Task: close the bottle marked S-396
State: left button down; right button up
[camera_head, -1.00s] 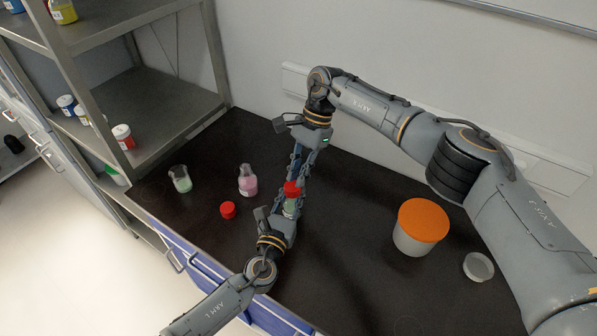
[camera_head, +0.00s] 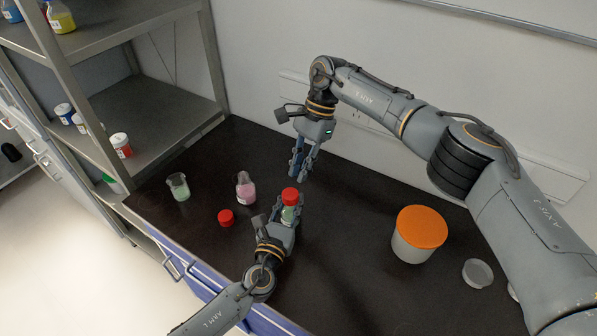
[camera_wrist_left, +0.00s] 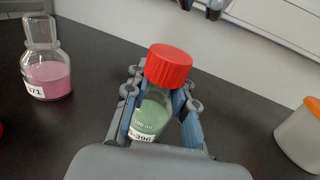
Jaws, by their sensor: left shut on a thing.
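The bottle marked S-396 (camera_wrist_left: 151,117) holds green contents and stands upright between the fingers of my left gripper in the left wrist view. A red cap (camera_wrist_left: 169,66) sits on its mouth. In the head view the capped bottle (camera_head: 288,213) is near the middle of the bench. My left gripper (camera_head: 287,217) is shut on the bottle. My right gripper (camera_head: 302,172) is open and empty, behind the bottle and apart from it.
A pink flask (camera_head: 246,189), a green beaker (camera_head: 179,187) and a loose red cap (camera_head: 226,218) stand left of the bottle. An orange-lidded tub (camera_head: 418,235) and a clear dish (camera_head: 477,273) are on the right. A metal shelf (camera_head: 150,110) stands at the left.

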pick_arm(q)
jog(key=c, duration=1)
grip_release()
jog(key=shift+s, duration=0.1)
jog(key=v, duration=1.2)
